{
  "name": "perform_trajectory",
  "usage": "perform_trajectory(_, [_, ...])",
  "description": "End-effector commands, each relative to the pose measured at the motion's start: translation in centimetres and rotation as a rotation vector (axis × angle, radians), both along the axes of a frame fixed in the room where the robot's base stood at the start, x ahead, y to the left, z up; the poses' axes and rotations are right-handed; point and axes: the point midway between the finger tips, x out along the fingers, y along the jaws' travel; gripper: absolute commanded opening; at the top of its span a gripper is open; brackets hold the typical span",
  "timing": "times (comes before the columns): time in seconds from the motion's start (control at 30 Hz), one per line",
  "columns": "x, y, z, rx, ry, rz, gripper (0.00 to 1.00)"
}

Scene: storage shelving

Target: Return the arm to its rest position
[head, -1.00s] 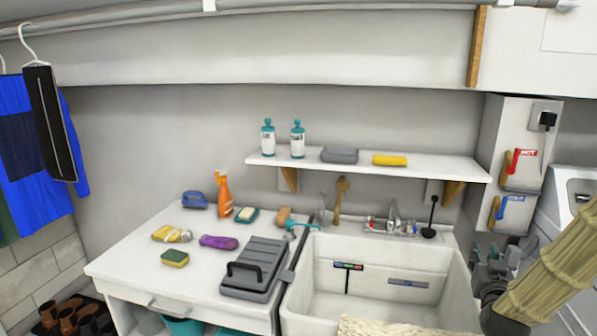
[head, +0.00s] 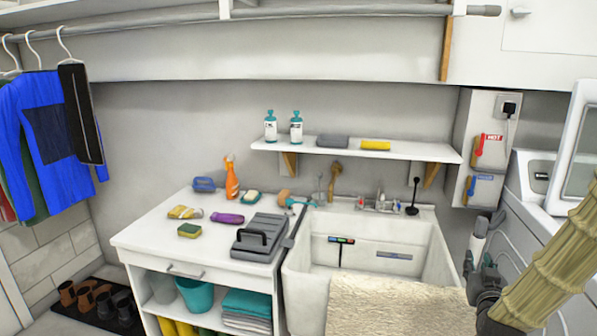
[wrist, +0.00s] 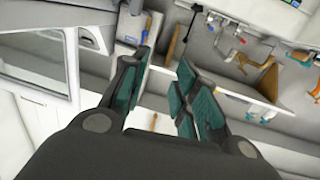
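My gripper (wrist: 166,65) is open in the wrist view. Its two dark fingers with teal pads stand apart, and nothing shows between them. The wrist picture is turned over, with the wall shelf (wrist: 289,103) at the right and a white machine (wrist: 88,92) at the left. In the head view my arm (head: 490,285) is at the lower right, beside the sink's right side.
A white sink (head: 300,290) has a beige shaggy cloth (head: 390,305) over its front. White machines (head: 530,205) stand close at the right. Shoes (head: 85,297) lie on the floor at left.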

Motion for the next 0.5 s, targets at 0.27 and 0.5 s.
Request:
perform_trajectory(0.27, [-0.9,2.7,-6.5,0.027,0.127,0.048,0.29])
perform_trajectory(0.5, [-3.4,6.2,-15.4,0.069,0.312,0.104,0.29])
